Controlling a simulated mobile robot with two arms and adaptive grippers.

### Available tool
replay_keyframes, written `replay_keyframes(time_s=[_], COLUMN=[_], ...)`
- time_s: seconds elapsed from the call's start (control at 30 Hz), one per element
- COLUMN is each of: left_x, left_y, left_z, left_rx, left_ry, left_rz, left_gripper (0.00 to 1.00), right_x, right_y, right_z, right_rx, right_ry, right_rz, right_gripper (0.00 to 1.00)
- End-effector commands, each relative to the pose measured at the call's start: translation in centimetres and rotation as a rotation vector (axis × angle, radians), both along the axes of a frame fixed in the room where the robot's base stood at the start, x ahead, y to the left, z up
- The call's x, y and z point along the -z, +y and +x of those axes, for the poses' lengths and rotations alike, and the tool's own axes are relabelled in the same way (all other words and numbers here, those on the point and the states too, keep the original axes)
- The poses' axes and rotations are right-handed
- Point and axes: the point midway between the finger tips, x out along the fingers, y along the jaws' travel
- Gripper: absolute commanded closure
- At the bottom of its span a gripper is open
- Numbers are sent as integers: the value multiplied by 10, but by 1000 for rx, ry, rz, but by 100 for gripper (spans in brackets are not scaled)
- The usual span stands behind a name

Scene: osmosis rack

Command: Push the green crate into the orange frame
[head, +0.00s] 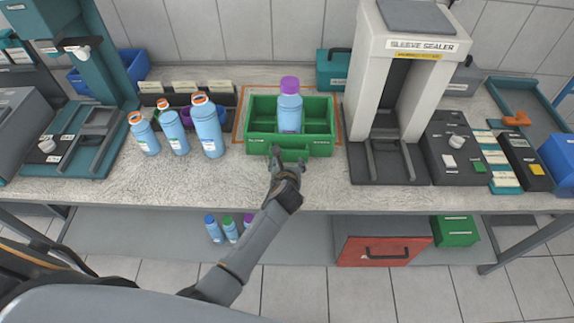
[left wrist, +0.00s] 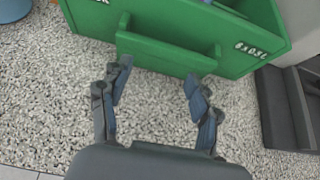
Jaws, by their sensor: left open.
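The green crate (head: 317,147) stands on the grey speckled bench in the middle of the head view, holding a blue bottle with a purple cap (head: 290,112). Thin orange lines of the frame (head: 238,121) show along the crate's left and right sides; its front line is hidden, so I cannot tell whether the crate is fully inside. My left gripper (head: 288,159) is open at the crate's near side. In the left wrist view its spread fingertips (left wrist: 158,70) are at the lower edge of the crate's front handle (left wrist: 165,55). I cannot tell if they touch it.
Several blue bottles with orange caps (head: 208,130) stand left of the crate. The sleeve sealer (head: 361,85) stands close on its right, with a black control box (head: 450,150) beyond. The bench's front edge is just below my gripper.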

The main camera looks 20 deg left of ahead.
Motion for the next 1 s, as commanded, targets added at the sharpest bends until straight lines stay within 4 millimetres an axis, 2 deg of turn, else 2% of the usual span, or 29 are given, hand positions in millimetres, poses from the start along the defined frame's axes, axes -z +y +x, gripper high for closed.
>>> replay_keyframes(time_s=[0.73,1.0], left_x=[0,-1], left_y=[6,11], left_z=[20,35], left_rx=[-1,1], left_ry=[-2,-2], left_rz=[1,2], left_gripper=[38,38], right_x=[1,2], right_y=[0,0], right_z=[0,0], right_rx=[0,0], right_ry=[0,0], right_rz=[1,1], right_gripper=[100,100])
